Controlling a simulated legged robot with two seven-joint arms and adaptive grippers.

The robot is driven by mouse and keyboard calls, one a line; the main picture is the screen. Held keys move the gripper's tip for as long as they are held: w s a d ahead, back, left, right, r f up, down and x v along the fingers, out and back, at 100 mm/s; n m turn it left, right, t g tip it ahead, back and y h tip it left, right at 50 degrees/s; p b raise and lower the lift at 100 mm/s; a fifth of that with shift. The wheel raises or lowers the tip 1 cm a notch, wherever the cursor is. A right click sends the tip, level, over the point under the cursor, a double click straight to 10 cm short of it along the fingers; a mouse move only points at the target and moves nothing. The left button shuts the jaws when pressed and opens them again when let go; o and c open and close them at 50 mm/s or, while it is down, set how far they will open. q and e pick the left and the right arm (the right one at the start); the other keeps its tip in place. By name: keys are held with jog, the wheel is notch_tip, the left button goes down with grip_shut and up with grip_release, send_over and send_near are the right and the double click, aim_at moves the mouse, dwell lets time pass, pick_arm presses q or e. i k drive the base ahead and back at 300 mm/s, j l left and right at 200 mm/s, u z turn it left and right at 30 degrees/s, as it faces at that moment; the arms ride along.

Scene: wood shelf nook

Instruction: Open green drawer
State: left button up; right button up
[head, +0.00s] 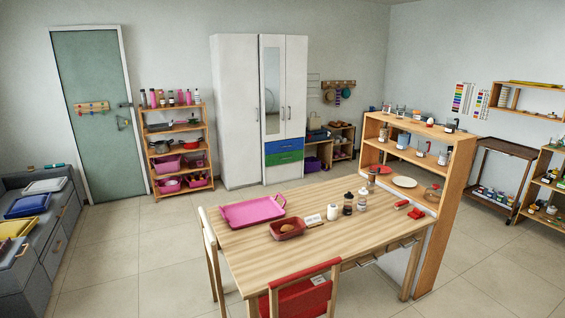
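A green drawer (284,158) sits low in the tall white wardrobe (236,110) against the back wall. It is directly under a blue drawer (284,146) and below the mirrored and white doors. The green drawer looks shut, its front flush with the blue one. Its handle is too small to make out clearly. The wardrobe is across the room, beyond the table. Neither of my grippers shows in the head view.
A wooden table (253,254) with a pink tray (252,210), a small basket and jars stands in front, with chairs around it. A wooden shelf unit (457,182) stands at its right. Open tiled floor (130,255) lies left of the table, leading toward the wardrobe.

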aim_at(295, 155)
jog(key=i+j+u, duration=1.05)
jog(key=i, duration=0.55)
jog(key=i+u, duration=0.2)
jog(key=i, duration=0.65)
jog(key=i+z, duration=0.2)
jog(key=i, duration=0.55)
jog(key=i+z, duration=0.2)
jog(key=i, duration=0.55)
jog(key=i+j+z, duration=0.25)
jog(key=i, duration=0.5)
jog(key=i+l+z, duration=0.1)
jog(key=i+z, duration=0.2)
jog(key=i, duration=0.25)
jog(key=i+z, duration=0.25)
jog(key=i, duration=0.25)
jog(key=i+j+z, duration=0.1)
jog(key=i+z, duration=0.2)
jog(key=i, duration=0.25)
jog(key=i+j+z, duration=0.3)
jog(key=i, duration=0.2)
jog(key=i+l+z, duration=0.25)
jog(key=i+z, duration=0.75)
jog(key=i+j+z, duration=0.15)
jog(key=i+z, duration=0.35)
